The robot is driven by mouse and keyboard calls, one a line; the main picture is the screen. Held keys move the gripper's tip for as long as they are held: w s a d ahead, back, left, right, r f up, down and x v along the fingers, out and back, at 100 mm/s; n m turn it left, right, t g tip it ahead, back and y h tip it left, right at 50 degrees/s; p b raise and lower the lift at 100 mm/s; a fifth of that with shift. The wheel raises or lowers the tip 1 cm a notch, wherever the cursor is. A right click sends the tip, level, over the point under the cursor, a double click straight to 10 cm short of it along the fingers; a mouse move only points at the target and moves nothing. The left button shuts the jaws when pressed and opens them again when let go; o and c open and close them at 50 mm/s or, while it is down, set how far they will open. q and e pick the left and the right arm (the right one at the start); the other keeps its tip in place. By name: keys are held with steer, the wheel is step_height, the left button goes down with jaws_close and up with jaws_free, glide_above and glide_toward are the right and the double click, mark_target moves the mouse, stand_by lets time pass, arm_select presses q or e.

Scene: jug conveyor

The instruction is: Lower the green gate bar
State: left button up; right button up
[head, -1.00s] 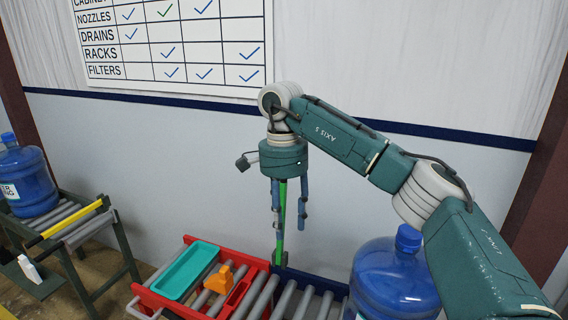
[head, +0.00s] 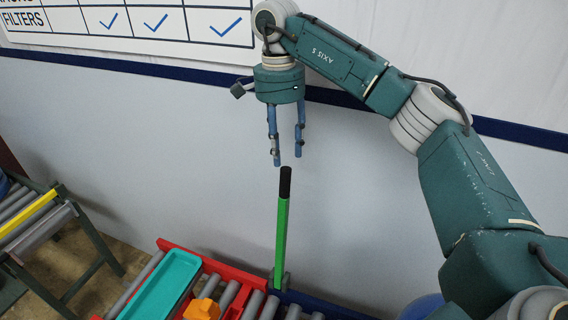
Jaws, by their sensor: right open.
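The green gate bar (head: 281,238) stands upright at the far edge of the roller conveyor, by the wall. Its top end is a black grip (head: 285,182). My right gripper (head: 288,160) points down just above the black grip, with its blue fingers apart and nothing between them. The fingertips look close to the top of the bar, but I cannot tell the exact gap. My left gripper is not in view.
A second conveyor with a yellow bar (head: 27,215) stands at left. A blue jug (head: 422,306) is mostly hidden by my right arm. The wall is close behind.

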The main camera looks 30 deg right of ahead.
mark_target(285, 166)
steer(key=shift+d+f, duration=0.1)
steer(key=shift+f, duration=0.65)
steer(key=f, duration=0.1)
steer(key=s+f, duration=0.1)
steer(key=shift+f, duration=0.35)
step_height(285, 166, down, 5)
steer(key=shift+f+p, duration=0.15)
steer(key=shift+p, duration=0.7)
steer(key=shift+f, duration=0.45)
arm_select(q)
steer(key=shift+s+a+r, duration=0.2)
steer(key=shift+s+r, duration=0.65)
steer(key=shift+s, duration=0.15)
arm_select(e)
jaws_close()
